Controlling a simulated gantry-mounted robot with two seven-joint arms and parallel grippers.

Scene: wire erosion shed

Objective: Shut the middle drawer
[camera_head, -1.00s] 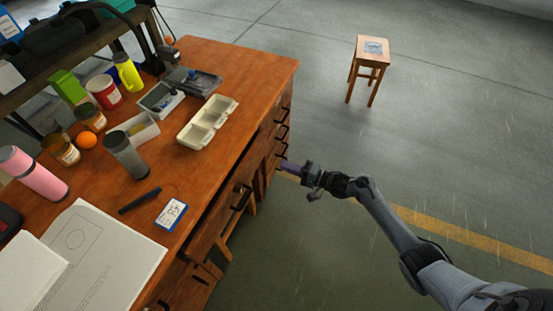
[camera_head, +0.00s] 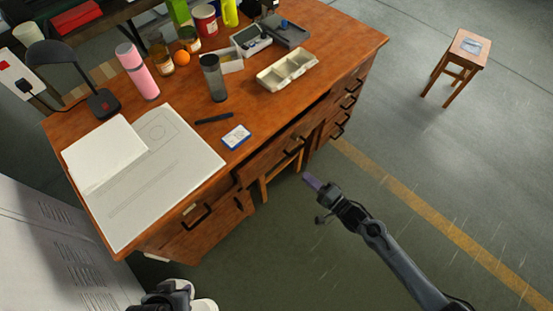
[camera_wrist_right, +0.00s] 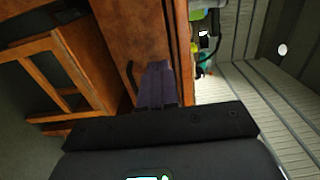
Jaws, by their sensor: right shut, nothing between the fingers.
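The middle drawer (camera_head: 268,160) is the wide wooden one under the desktop, between the two pedestals. It has a dark handle (camera_head: 293,146). A dark gap shows along its top edge, and it seems to stand out a little. My right gripper (camera_head: 307,177) has purple fingers, shut and empty, in front of and below the drawer front, apparently apart from it. In the right wrist view the fingers (camera_wrist_right: 156,84) point toward an orange-brown wooden front (camera_wrist_right: 140,35), beside a dark handle (camera_wrist_right: 130,76).
The wooden desk (camera_head: 75,125) carries papers, a pink bottle (camera_head: 137,72), a grey tumbler (camera_head: 213,80) and a cream tray (camera_head: 288,70). Handled drawers flank the kneehole. A stool (camera_head: 458,65) stands far right, a grey locker (camera_head: 50,250) lower left.

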